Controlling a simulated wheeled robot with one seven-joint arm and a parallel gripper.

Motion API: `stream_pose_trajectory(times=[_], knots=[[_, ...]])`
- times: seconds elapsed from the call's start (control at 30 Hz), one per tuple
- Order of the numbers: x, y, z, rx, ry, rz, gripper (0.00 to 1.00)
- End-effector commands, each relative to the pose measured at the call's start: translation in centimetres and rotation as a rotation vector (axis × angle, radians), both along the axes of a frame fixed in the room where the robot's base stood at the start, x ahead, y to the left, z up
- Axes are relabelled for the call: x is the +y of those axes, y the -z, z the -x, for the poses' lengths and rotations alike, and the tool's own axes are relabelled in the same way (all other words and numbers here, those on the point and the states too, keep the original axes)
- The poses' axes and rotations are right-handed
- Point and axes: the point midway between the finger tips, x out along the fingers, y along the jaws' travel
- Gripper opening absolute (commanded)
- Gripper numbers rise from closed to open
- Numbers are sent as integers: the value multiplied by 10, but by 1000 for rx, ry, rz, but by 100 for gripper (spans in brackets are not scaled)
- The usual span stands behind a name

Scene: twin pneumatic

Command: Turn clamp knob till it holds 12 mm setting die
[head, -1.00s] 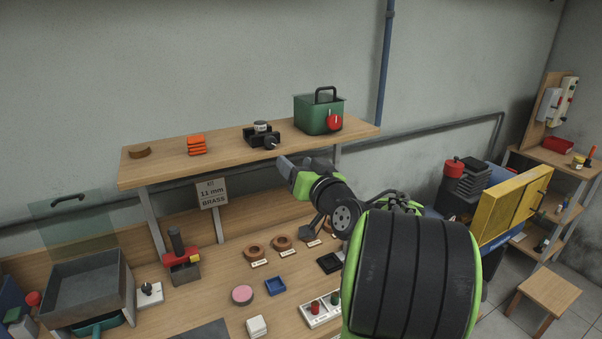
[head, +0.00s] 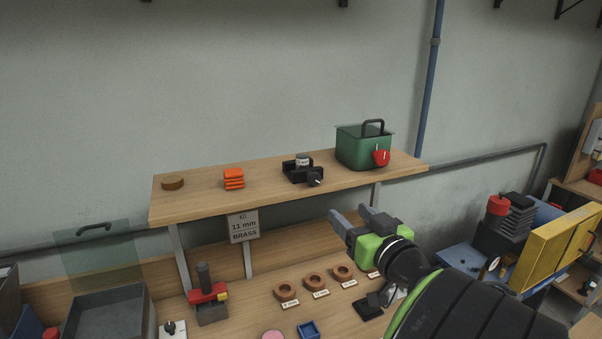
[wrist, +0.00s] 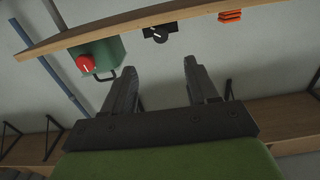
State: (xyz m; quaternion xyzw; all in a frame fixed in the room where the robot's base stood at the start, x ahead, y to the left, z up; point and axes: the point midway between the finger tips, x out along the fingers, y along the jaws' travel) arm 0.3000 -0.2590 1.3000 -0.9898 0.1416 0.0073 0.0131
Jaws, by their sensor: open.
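The black clamp (head: 297,172) stands on the wooden shelf, with its dark clamp knob (head: 315,177) at its front right. A small grey cylinder with a pale label, perhaps the setting die (head: 303,161), sits upright in the clamp; its size is too small to read, and I cannot tell whether it is gripped. My gripper (head: 350,217) is open and empty, below and to the right of the clamp, apart from it. In the wrist view, the fingers (wrist: 157,80) point toward the shelf, and the clamp (wrist: 159,33) shows beyond them, upside down.
On the shelf (head: 200,199), a green box (head: 362,149) with a red knob stands right of the clamp. Orange stacked pieces (head: 233,178) and a brown disc (head: 172,184) lie left. A sign (head: 243,227) hangs below the shelf. Brown rings (head: 315,281) lie on the bench.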

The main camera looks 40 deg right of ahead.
Motion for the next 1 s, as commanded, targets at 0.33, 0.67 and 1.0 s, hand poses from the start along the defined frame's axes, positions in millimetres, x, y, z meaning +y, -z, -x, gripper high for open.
stream_pose_trajectory(times=[0.33, 0.67, 1.0], knots=[[-8, -6, -33, -1, -6, 25, 58], [-31, -7, -113, -2, -3, 26, 58], [-42, -2, -144, -3, 3, 27, 58]])
